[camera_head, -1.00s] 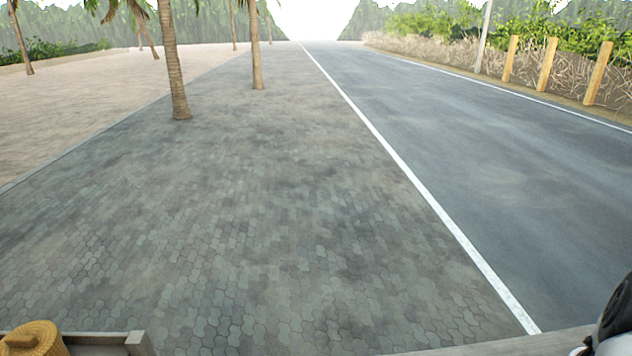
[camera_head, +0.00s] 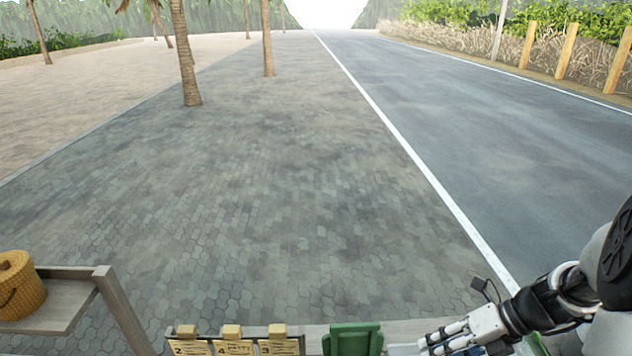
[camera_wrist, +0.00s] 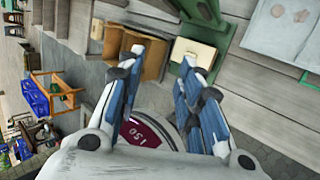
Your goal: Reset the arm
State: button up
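My gripper (camera_wrist: 163,85) shows in the wrist view with its two blue-and-white fingers spread apart. I see nothing held between the fingertips. A dark red round thing with "150" on it (camera_wrist: 152,135) shows through the gap, partly hidden by the fingers and palm; I cannot tell how far below it is. In the head view my arm comes in from the lower right, and its white end (camera_head: 455,340) lies low over the wooden counter's edge (camera_head: 400,327).
A woven basket (camera_head: 20,285) sits on a wooden shelf (camera_head: 75,272).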

jog(key=s+a+r+n+h+b, duration=0.1)
jog(key=s+a+n+h+b, duration=0.5)
jog(key=n, duration=1)
jog(key=s+a+f+n+t+b, duration=0.1)
jog(key=s+n+b, duration=0.4)
jog(key=n, duration=0.5)
jog(key=s+a+f+n+t+h+b, duration=0.1)
jog(key=s+a+n+b, duration=0.3)
jog(key=n, duration=0.5)
jog(key=shift+s+a+f+n+t+h+b, duration=0.35)
jog(key=shift+f+b, duration=0.45)
jog(key=shift+b, duration=0.35)
